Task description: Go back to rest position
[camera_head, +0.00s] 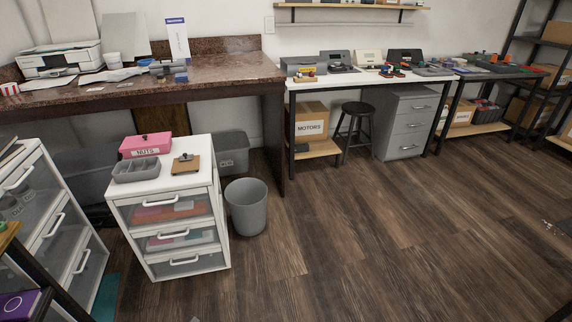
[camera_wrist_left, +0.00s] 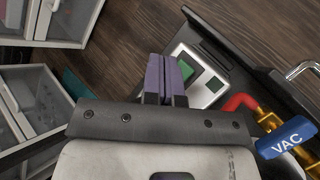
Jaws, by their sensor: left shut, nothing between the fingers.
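My left gripper (camera_wrist_left: 170,66) shows in the left wrist view. Its two purple fingers are pressed together with nothing between them. Beyond it lie a dark flat surface with a light grey panel bearing a green patch (camera_wrist_left: 196,76), and the wood floor. Neither gripper shows in the head view, and my right gripper is in no view.
A white drawer unit (camera_head: 187,240) holds a pink NUTS box (camera_head: 146,145) and a grey tray (camera_head: 136,170). A grey bin (camera_head: 247,207) stands beside it. Benches line the back wall. A blue VAC tag (camera_wrist_left: 287,138) shows near the left wrist.

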